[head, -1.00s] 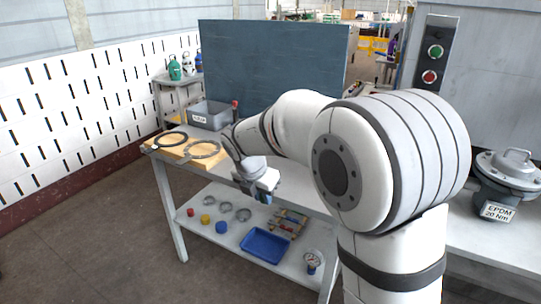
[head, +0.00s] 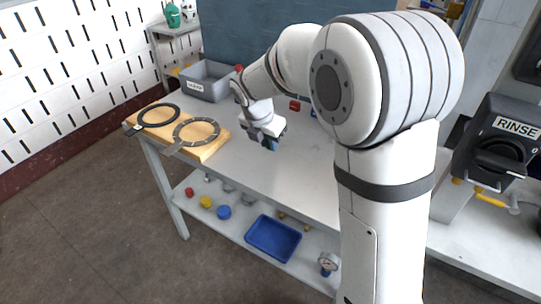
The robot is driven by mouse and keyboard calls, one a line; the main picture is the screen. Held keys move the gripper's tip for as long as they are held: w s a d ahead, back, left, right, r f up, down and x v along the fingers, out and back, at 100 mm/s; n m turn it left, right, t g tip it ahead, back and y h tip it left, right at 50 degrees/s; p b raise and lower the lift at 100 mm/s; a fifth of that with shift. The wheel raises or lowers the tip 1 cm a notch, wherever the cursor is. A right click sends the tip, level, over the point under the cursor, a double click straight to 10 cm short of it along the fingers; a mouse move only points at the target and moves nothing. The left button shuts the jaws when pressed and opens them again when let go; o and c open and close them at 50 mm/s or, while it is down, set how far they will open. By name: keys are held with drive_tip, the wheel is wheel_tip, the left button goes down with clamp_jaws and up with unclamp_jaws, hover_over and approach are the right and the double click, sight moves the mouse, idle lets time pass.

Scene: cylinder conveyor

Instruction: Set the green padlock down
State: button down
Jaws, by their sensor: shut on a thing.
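My gripper (head: 270,141) points down over the grey tabletop (head: 270,178), right of the wooden board. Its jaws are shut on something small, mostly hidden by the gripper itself. I cannot make out a green padlock clearly in this view; its colour and shape do not show between the jaws. I cannot tell whether the held thing touches the tabletop.
A wooden board (head: 213,148) with two dark rings lies at the table's left end. A grey bin (head: 205,83) stands behind it. A small red thing (head: 294,104) lies behind my gripper. A blue tray (head: 273,238) is on the lower shelf. The tabletop's front middle is clear.

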sight(269, 167)
drive_tip(key=f, duration=0.6)
drive_tip(key=shift+s+a+f+b, duration=0.15)
drive_tip(key=shift+s+f+b, duration=0.05)
drive_tip(key=shift+f+b, duration=0.1)
drive_tip(key=shift+f, duration=0.1)
drive_tip(key=shift+f, duration=0.15)
drive_tip(key=c, duration=1.3)
unclamp_jaws()
